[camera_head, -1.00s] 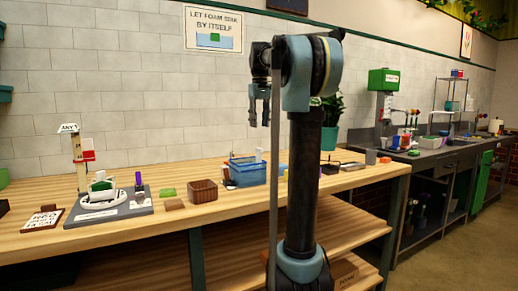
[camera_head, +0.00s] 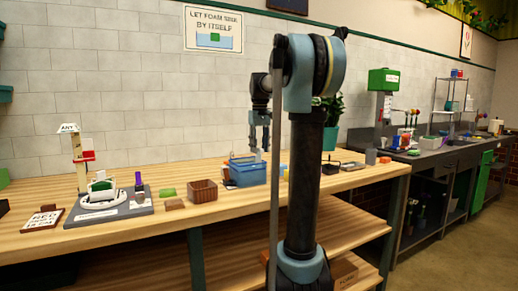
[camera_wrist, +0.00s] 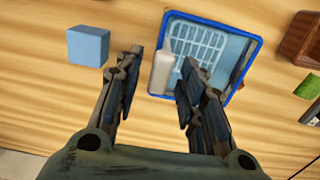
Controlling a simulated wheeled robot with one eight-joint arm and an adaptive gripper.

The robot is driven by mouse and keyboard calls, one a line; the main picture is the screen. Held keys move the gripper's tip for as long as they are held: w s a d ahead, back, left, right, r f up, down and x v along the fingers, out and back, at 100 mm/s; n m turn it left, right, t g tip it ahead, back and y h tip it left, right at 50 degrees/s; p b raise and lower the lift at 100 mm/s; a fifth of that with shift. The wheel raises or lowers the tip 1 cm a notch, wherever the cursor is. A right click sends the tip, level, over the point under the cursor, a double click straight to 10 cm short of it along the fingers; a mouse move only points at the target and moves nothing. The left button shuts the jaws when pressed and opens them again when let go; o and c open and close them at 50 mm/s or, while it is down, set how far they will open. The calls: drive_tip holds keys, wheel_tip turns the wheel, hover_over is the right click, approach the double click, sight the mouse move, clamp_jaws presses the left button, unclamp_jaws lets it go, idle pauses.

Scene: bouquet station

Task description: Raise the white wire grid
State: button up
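The white wire grid (camera_wrist: 198,48) lies inside a blue-rimmed tub (camera_wrist: 255,50). A pale upright post (camera_wrist: 162,72) stands at the grid's near side in the wrist view. My gripper (camera_wrist: 161,66) is open, with one finger on each side of the post; the wrist view shows no clear contact. In the head view my gripper (camera_head: 259,145) points down just above the blue tub (camera_head: 248,178). There the tub wall hides most of the grid.
A light blue block (camera_wrist: 88,46) sits beside the tub. A potted plant (camera_head: 330,136) stands behind my arm.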

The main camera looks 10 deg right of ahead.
clamp_jaws()
drive_tip(key=shift+w+r, duration=0.1)
drive_tip(key=shift+r, duration=3.85)
unclamp_jaws()
drive_tip(key=shift+r, duration=0.1)
wheel_tip(320, 180, up, 12)
